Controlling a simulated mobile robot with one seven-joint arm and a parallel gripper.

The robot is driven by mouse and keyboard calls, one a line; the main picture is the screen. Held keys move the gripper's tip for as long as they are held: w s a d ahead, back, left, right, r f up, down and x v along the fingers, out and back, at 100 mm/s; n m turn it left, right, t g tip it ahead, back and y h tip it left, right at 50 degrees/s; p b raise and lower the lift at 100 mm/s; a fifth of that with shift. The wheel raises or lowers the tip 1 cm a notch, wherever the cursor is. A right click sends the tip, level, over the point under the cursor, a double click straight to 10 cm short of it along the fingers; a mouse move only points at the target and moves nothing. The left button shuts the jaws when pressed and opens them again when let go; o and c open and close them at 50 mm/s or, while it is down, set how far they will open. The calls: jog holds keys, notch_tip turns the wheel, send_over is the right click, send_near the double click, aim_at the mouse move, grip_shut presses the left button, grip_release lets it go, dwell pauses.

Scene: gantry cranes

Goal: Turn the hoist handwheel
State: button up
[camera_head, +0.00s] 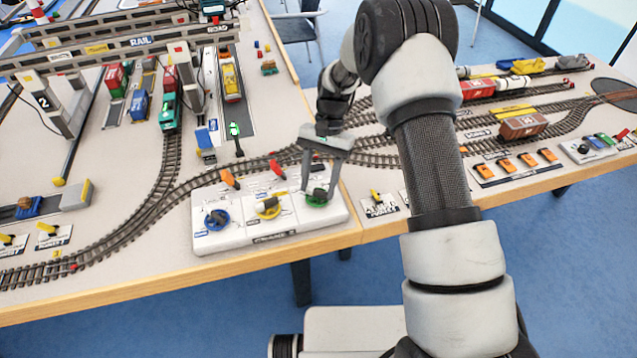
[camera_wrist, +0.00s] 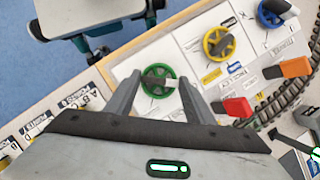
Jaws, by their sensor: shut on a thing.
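A white control panel (camera_head: 272,226) marked "CRANE 2" carries three handwheels in a row. The green handwheel (camera_head: 317,204) is at the right end, the yellow handwheel (camera_head: 268,207) in the middle and the blue handwheel (camera_head: 216,218) at the left. I cannot read which label says hoist. My gripper (camera_head: 319,191) reaches down over the green handwheel, with a finger on either side, shut on it. In the wrist view the green handwheel (camera_wrist: 158,81) lies between the fingertips of my gripper (camera_wrist: 159,79), its dark bar and pale grip showing.
Orange and red levers stand behind the wheels, the red lever (camera_wrist: 238,107) close to my right finger in the wrist view. Model tracks (camera_head: 160,190), a gantry crane (camera_head: 120,50) and wagons fill the table behind. A small yellow switch (camera_head: 378,198) stands right of the panel.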

jog(key=o, duration=1.1)
jog(key=shift+c, duration=0.2)
jog(key=p+v, duration=0.1)
jog(key=v, duration=1.6)
jog(key=shift+r, duration=0.2)
